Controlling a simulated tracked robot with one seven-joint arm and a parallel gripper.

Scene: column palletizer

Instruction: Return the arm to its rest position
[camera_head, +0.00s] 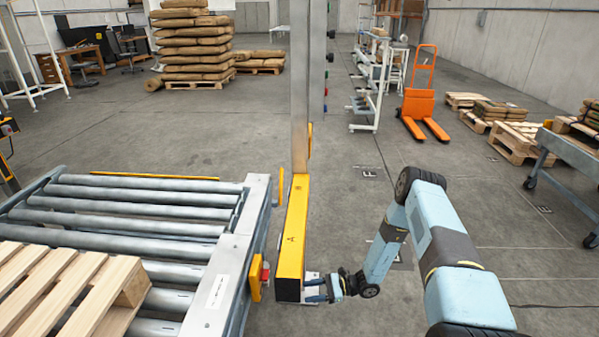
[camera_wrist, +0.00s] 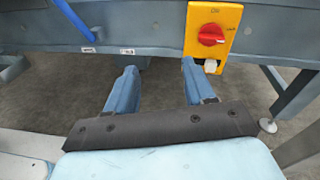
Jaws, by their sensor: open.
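My light-blue arm (camera_head: 440,235) reaches forward from the lower right and bends down at a dark joint. My gripper (camera_head: 312,289) is low, beside the near end of the yellow column base. In the wrist view my gripper (camera_wrist: 160,78) is open, with its two blue fingers apart and nothing between them. A red rotary switch (camera_wrist: 211,35) on a yellow plate (camera_wrist: 228,18) is just beyond the right finger, on the conveyor's side. I cannot tell whether the fingers touch anything.
A roller conveyor (camera_head: 232,270) with a wooden pallet (camera_head: 75,285) is at left. The yellow column base (camera_head: 293,230) carries a tall grey post (camera_head: 300,90). Stacked sacks (camera_head: 195,45) and an orange pallet truck (camera_head: 420,95) stand farther back. Open floor lies right of the column.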

